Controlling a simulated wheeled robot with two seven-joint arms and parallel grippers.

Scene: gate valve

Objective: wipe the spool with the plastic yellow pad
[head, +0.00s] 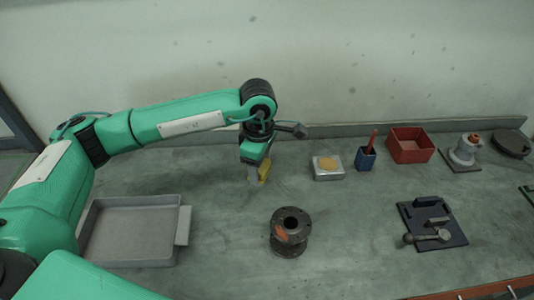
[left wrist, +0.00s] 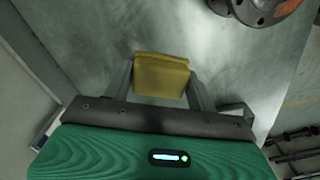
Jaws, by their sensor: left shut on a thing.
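The yellow pad (left wrist: 161,76) is between the fingers of my left gripper (left wrist: 160,92), which is shut on it. In the head view the pad (head: 264,171) shows at the tip of my left gripper (head: 257,172), near the back middle of the bench. The spool (head: 291,228), a dark brown flanged piece with an orange patch, stands upright on the bench, in front and to the right of the gripper, apart from the pad. Part of the spool (left wrist: 262,8) also shows at the top of the left wrist view. My right gripper is not in view.
A grey tray (head: 128,262) lies at left. Behind the spool and to its right are a silver box with a yellow top (head: 328,174), a blue cup (head: 366,160) and a red bin (head: 410,153). A dark fixture plate (head: 450,235) lies at right. The bench around the spool is clear.

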